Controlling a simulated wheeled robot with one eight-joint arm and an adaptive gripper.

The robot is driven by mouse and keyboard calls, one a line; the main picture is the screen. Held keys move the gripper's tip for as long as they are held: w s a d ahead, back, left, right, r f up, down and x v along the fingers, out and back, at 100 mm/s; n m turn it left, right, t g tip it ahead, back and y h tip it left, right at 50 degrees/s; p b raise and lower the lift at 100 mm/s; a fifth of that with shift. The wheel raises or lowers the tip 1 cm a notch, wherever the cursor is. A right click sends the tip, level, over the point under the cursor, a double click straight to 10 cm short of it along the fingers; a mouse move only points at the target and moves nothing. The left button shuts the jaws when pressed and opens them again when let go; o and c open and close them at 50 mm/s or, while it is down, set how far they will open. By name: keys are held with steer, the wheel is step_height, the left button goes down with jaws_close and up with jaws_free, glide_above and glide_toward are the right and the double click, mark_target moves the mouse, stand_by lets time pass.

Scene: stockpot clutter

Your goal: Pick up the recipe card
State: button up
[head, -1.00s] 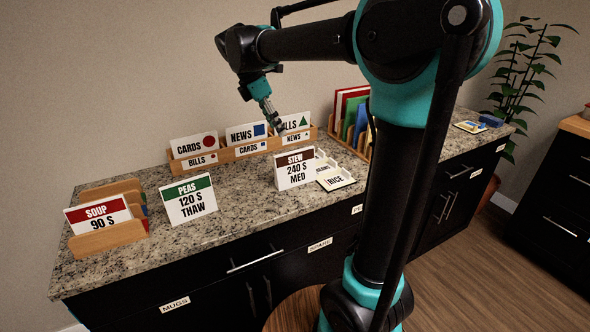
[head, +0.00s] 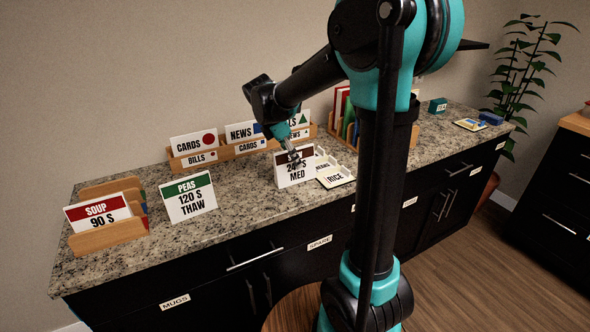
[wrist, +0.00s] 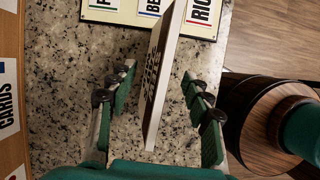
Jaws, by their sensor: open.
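A white card (head: 295,176) with a brown band, reading "240 S MED" with its top partly hidden, stands upright on the granite counter in the head view. My gripper (head: 294,160) is at its upper part, pointing down. In the wrist view the card (wrist: 165,60) shows nearly edge-on between the two open fingers of my gripper (wrist: 158,74). There is a gap on each side, and I see no contact. How deep the fingers reach beside it I cannot tell. Other white cards are the green-banded PEAS card (head: 189,199) and the red-banded SOUP card (head: 98,212) in a wooden holder.
A flat cream board (head: 335,177) with labels, one reading RICE, lies close right of the card. A wooden rack (head: 222,155) with CARDS and NEWS cards stands behind. A rack of coloured folders (head: 343,110) is behind right. Counter between PEAS and the brown-banded card is clear.

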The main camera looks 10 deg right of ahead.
steer(key=shift+x, duration=1.3)
steer(key=shift+f, duration=0.25)
steer(key=c, duration=1)
steer(key=shift+r, duration=0.1)
